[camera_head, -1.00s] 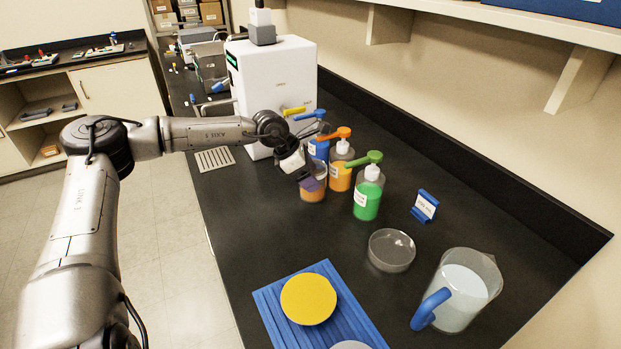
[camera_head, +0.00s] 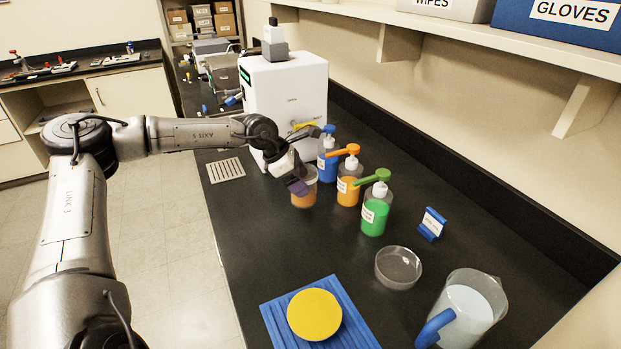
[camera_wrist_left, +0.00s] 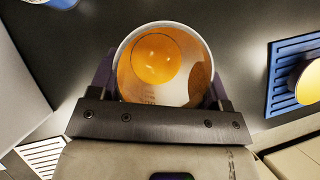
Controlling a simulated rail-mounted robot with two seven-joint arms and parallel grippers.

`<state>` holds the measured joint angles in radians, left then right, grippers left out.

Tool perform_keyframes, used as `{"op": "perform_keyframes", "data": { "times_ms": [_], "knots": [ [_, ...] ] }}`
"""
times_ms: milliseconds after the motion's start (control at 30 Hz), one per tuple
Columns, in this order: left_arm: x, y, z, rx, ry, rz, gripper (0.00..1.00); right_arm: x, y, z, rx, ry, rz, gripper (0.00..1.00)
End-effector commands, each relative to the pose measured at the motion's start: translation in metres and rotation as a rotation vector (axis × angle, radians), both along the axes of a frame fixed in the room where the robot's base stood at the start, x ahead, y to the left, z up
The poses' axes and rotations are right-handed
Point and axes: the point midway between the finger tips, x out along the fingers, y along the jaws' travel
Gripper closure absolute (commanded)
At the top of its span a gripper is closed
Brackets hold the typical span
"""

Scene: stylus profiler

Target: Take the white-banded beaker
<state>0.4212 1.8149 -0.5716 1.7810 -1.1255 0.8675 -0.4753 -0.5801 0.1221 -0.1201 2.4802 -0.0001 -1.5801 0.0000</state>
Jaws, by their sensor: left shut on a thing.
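A clear beaker (camera_head: 304,192) with orange contents and a pale rim is in my left gripper (camera_head: 297,186), left of the pump bottles in the head view. The left wrist view also shows the beaker (camera_wrist_left: 165,65) from above, between the two dark purple fingers, with a round orange pool inside and a white rim. My left gripper (camera_wrist_left: 160,85) is shut on it. I cannot tell whether its base touches the bench. The gripper hides part of its side. My right gripper is not in view.
Blue (camera_head: 327,160), orange (camera_head: 348,188) and green (camera_head: 375,212) pump bottles stand just right of the beaker. A white machine (camera_head: 285,100) is behind. A glass dish (camera_head: 398,267), a pitcher (camera_head: 468,312) and a blue ribbed mat (camera_head: 352,324) with a yellow disc (camera_head: 314,314) are nearer.

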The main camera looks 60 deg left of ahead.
Motion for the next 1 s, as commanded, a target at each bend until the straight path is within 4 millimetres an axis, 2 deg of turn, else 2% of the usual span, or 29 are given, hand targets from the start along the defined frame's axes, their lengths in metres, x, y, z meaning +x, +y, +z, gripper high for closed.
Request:
{"op": "perform_keyframes", "data": {
  "times_ms": [300, 533, 700, 1000],
  "knots": [
    [-0.058, 0.028, 0.002, 0.001, -0.002, 0.008, 0.60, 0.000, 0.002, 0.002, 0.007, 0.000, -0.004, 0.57],
    [-0.094, 0.044, 0.001, 0.000, -0.002, 0.008, 0.60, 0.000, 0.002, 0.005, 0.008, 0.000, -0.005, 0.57],
    [-0.110, 0.052, 0.001, 0.000, -0.001, 0.006, 0.60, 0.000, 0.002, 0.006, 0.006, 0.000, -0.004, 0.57],
    [-0.120, 0.056, 0.000, 0.000, -0.001, 0.004, 0.60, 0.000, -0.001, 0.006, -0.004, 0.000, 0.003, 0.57]
  ]
}}
